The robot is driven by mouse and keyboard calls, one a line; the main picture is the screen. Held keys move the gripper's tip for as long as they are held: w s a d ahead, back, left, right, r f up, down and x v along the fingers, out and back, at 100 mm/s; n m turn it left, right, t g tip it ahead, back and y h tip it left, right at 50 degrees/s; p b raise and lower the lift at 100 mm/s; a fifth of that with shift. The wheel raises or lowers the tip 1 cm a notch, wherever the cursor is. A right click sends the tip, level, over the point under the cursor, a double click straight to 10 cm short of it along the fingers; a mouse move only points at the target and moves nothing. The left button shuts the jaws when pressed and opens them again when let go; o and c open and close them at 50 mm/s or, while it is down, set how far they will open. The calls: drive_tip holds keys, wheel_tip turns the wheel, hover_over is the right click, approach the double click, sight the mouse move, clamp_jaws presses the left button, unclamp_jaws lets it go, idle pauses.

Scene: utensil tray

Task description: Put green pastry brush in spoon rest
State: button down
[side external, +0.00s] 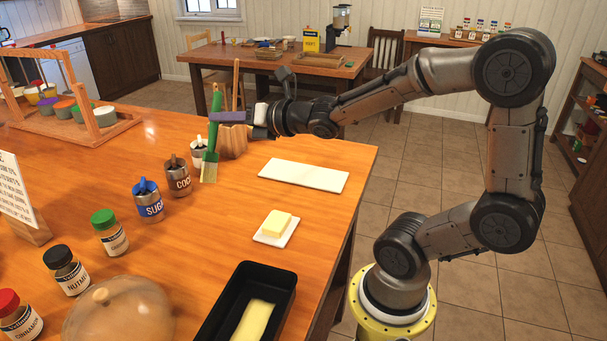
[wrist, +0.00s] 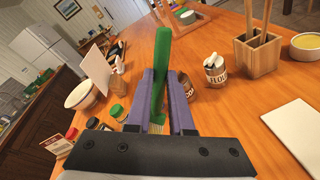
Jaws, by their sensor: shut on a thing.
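The green pastry brush (side external: 213,135) hangs upright above the wooden table, handle up and pale bristles down. It also shows in the wrist view (wrist: 162,48), standing between the purple fingers. My gripper (side external: 226,117) is shut on its handle and reaches in level from the right. The bristles are near the canisters in the side view; whether they touch anything is unclear. No spoon rest can be told for certain. A flat white rectangular slab (side external: 303,175) lies empty on the table, right of the brush, and shows at the right of the wrist view (wrist: 298,130).
A wooden utensil holder (side external: 233,145) stands just behind the brush. Canisters marked COCO (side external: 178,178) and SUGAR (side external: 149,205) and several spice jars line the left. Butter on a small white dish (side external: 276,234) and a black loaf tin (side external: 225,300) are nearer. Table between slab and canisters is clear.

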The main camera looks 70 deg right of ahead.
drive_tip(key=s+d+f+m+g+h, duration=0.25)
drive_tip(key=s+d+h, duration=0.2)
drive_tip(key=d, duration=0.65)
drive_tip(key=s+d+f+m+g+h, duration=0.1)
drive_tip(key=s+d+m+h, duration=0.35)
drive_tip(key=d, duration=0.75)
wheel_tip(320, 180, down, 7)
drive_tip(key=shift+s+f, duration=0.2)
drive_tip(key=shift+f, duration=0.15)
